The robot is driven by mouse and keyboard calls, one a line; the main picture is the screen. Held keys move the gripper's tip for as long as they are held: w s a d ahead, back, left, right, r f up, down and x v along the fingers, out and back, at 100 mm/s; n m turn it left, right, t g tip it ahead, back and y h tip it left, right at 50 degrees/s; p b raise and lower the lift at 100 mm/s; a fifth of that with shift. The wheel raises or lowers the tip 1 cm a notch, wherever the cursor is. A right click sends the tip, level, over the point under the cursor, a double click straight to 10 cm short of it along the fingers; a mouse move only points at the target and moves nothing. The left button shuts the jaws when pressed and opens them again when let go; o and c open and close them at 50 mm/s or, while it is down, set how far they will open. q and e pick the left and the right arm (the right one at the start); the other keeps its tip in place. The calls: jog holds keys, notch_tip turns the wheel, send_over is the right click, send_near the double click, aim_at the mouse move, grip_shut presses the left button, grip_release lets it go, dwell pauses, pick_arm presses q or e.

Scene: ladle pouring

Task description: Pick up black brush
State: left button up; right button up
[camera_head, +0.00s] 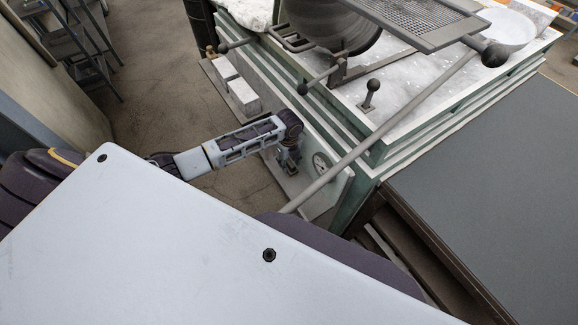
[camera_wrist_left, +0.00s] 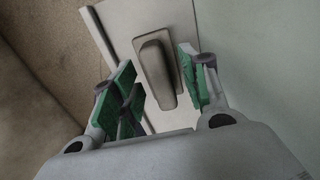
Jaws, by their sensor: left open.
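A dark grey-brown block with a raised, rounded grip, which looks like the brush (camera_wrist_left: 157,75), lies on a pale board (camera_wrist_left: 112,32) in the left wrist view. My left gripper (camera_wrist_left: 158,68) is open, with its green-padded fingers on either side of the brush. I cannot tell whether the fingers touch it. In the head view my left gripper (camera_head: 291,165) points down beside the green-framed bench, and it hides most of what is beneath it. My right gripper is not in view.
Pale blocks (camera_head: 243,97) stand on the ledge behind the gripper. A long ladle handle (camera_head: 390,125) slants across the green-framed bench (camera_head: 368,158) close to my left gripper. A dark panel (camera_head: 490,190) lies at the right.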

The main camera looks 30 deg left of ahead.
aim_at(288, 161)
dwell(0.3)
pick_arm(q)
grip_shut()
jog(key=shift+r, duration=0.2)
dwell(0.4)
jog(key=shift+s+a+r, duration=0.1)
jog(key=shift+r, duration=0.05)
notch_tip(288, 161, up, 6)
jog(key=shift+b, duration=0.5)
jog(key=shift+s+a+r, duration=0.1)
jog(key=shift+s+r, duration=0.05)
jog(key=shift+s, duration=0.1)
jog(key=s+a, duration=0.5)
jog(key=s, duration=0.3)
jog(key=s+a+b, duration=0.1)
jog(key=s+a, duration=0.3)
jog(key=s, duration=0.4)
jog(key=shift+s+a, duration=0.2)
jog(key=shift+a, duration=0.15)
